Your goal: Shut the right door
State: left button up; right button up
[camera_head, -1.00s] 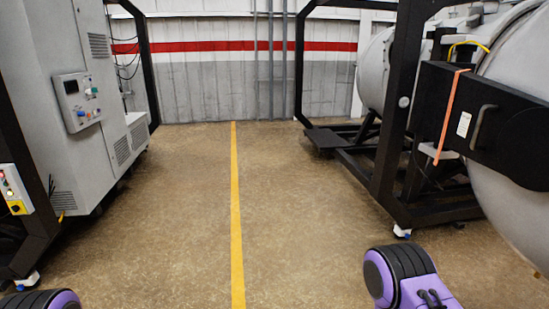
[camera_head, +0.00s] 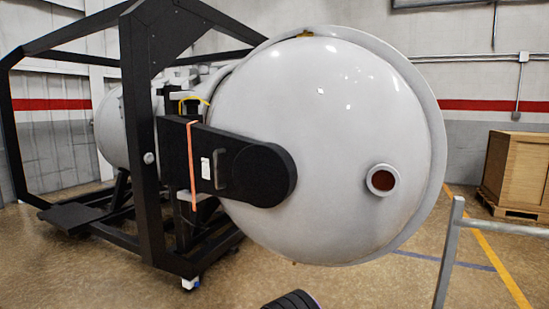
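A large round, domed grey-white furnace door (camera_head: 320,110) fills the middle of the head view. A black hinge arm (camera_head: 175,148) with a black rounded end and a small handle (camera_head: 217,168) runs across its left side. An orange strap (camera_head: 191,160) hangs over the hinge arm. The furnace body (camera_head: 122,130) sits behind and to the left, inside a black frame. The door is swung away from the body, but how far cannot be told. Part of my own black arm shows at the bottom edge, apart from the door. Neither gripper is in view.
The black frame (camera_head: 140,130) stands on the floor at the left, with a low platform (camera_head: 78,216) jutting out. A grey metal railing (camera_head: 450,245) is at the lower right. A wooden crate (camera_head: 517,172) stands by the right wall. Some floor is free below the door.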

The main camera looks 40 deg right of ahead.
aim_at(293, 143)
jog(key=z, duration=0.9)
jog(key=i, duration=0.65)
jog(key=u, duration=0.55)
jog(key=i, duration=1.3)
jog(key=z, duration=2.15)
